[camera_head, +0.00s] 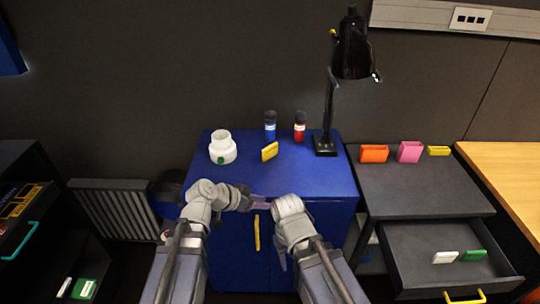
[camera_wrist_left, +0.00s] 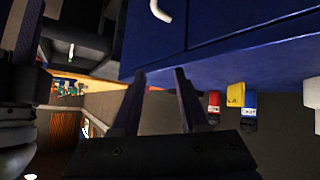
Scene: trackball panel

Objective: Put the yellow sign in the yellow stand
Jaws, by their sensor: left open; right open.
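The yellow sign (camera_head: 269,151) is a small flat block standing on top of the blue cabinet; it also shows in the left wrist view (camera_wrist_left: 235,95). A low yellow piece, apparently the yellow stand (camera_head: 438,151), sits on the dark cabinet to the right, beside the pink piece. My left gripper (camera_head: 266,203) is at the front edge of the blue cabinet, apart from the sign. In the left wrist view its fingers (camera_wrist_left: 160,73) are spread with nothing between them. My right gripper (camera_head: 282,262) hangs low before the blue cabinet, partly hidden by its arm, and seems empty.
A white jar (camera_head: 222,150), a blue bottle (camera_head: 270,127), a red bottle (camera_head: 299,128) and a black lamp (camera_head: 326,140) stand on the blue cabinet (camera_head: 325,185). Orange (camera_head: 374,154) and pink (camera_head: 410,152) pieces stand on the dark cabinet, above its open drawer (camera_head: 420,245).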

